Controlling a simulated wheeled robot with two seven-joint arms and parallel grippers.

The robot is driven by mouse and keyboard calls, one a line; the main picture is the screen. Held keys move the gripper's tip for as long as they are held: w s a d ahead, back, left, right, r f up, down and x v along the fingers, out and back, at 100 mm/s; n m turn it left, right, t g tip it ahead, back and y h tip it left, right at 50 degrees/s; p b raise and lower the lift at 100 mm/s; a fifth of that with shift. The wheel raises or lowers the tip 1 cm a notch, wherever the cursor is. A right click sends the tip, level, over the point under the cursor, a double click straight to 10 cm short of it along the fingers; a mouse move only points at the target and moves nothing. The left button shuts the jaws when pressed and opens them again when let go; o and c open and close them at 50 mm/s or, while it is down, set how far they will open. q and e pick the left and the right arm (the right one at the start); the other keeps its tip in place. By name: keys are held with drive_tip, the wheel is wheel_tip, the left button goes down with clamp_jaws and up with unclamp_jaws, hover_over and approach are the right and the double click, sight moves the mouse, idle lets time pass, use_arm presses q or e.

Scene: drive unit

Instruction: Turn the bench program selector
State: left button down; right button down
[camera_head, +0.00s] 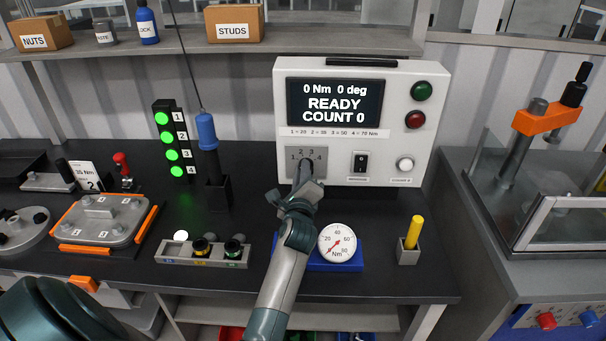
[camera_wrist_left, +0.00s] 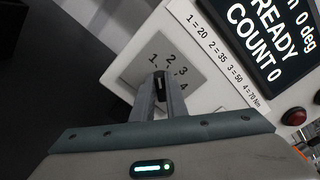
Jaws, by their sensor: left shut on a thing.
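The bench program selector's grey plate (camera_head: 292,171), numbered 1 to 4, is on the lower left of the white control box (camera_head: 436,100). My left gripper (camera_head: 305,174) reaches the plate from the front and covers its knob in the head view. In the left wrist view the dark knob (camera_wrist_left: 160,80) sits between the fingertips of my left gripper (camera_wrist_left: 160,92), which is shut on it. The plate (camera_wrist_left: 140,71) shows around it; which number the knob points at is unclear. The display (camera_head: 334,103) reads READY, COUNT 0, 0 Nm, 0 deg. My right gripper is out of view.
A dial gauge (camera_head: 337,243) stands beside my forearm. A blue-handled driver (camera_head: 207,132) stands left, near a green light stack (camera_head: 166,140). A yellow peg (camera_head: 414,230) stands right.

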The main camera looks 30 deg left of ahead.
use_arm(q)
drive_tip(key=shift+f+n+b, duration=0.1)
drive_tip(key=shift+n+b, duration=0.2)
drive_tip(key=shift+n, duration=0.6)
drive_tip(key=c, duration=1.8)
unclamp_jaws()
drive_tip(key=shift+o, duration=0.2)
drive_tip(key=shift+s, duration=0.15)
drive_tip(key=b+v, duration=0.4)
drive_tip(key=v, duration=0.8)
